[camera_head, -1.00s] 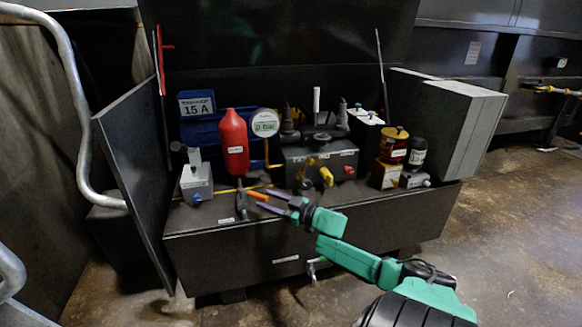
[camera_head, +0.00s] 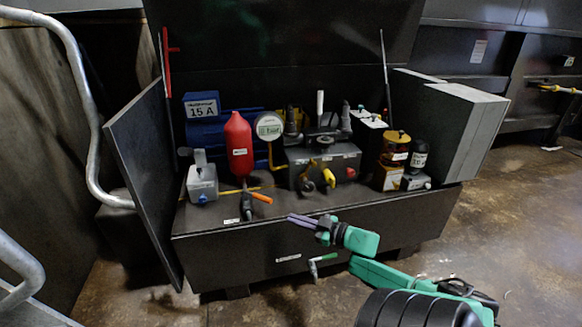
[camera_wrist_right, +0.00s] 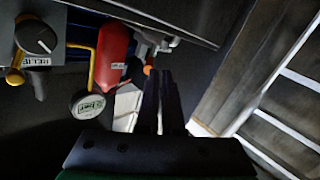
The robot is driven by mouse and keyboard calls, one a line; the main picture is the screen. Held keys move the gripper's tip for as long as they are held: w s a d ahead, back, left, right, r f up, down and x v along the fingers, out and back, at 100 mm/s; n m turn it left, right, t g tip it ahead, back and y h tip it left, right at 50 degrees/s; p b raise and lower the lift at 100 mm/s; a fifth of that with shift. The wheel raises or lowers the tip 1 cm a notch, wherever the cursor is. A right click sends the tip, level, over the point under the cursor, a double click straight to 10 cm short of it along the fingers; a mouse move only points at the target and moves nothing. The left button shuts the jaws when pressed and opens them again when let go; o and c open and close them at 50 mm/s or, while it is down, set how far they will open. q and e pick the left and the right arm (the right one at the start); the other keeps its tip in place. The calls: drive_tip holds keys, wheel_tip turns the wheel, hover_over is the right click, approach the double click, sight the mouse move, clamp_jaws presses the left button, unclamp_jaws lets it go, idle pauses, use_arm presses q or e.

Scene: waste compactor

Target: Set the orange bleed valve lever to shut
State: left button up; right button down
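The orange bleed valve lever (camera_head: 262,198) sits on a small dark valve body (camera_head: 247,206) near the bench's front edge, below the red bottle. In the head view it slants down to the right. A small orange part of it shows in the right wrist view (camera_wrist_right: 147,70), past the fingertips. My right gripper (camera_head: 290,217) is right of and a little nearer than the lever, apart from it. Its purple fingers lie nearly together with nothing visible between them; they show dark in the right wrist view (camera_wrist_right: 165,75). My left gripper is not in view.
The red bottle (camera_head: 238,145) and round gauge (camera_head: 269,126) stand behind the lever. A grey box with a blue knob (camera_head: 201,184) is to the left. A dark block with yellow and red knobs (camera_head: 330,160) is to the right. A green-handled part (camera_head: 322,258) hangs on the front panel.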

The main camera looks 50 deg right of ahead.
drive_tip(key=w+a+f+n+g+h+b, duration=0.1)
drive_tip(key=a+f+n+g+h+b, duration=0.1)
drive_tip(key=a+f+n+h, duration=0.3)
drive_tip(key=w+a+f+n+g+b, duration=0.15)
drive_tip(key=a+f, duration=0.25)
drive_tip(key=f, duration=0.4)
drive_tip(key=a+r+n+t+h+b, duration=0.1)
drive_tip(key=a+r+t+h+b, duration=0.3)
drive_tip(key=r+h, duration=0.65)
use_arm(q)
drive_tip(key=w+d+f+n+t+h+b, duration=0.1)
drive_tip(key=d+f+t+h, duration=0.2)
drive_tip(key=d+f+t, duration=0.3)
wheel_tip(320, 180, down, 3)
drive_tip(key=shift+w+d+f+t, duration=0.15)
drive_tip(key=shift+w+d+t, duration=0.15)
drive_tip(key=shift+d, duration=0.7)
use_arm(e)
drive_tip(key=w+d+r+g+y, duration=0.1)
drive_tip(key=w+d+r, duration=0.3)
drive_tip(key=w+d, duration=0.3)
drive_tip(key=shift+w+d+y, duration=0.35)
drive_tip(key=shift+d, duration=0.45)
use_arm(q)
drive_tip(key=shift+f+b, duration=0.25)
drive_tip(key=shift+b, duration=0.05)
use_arm(e)
drive_tip(key=shift+f+n, duration=0.1)
drive_tip(key=shift+n, duration=0.15)
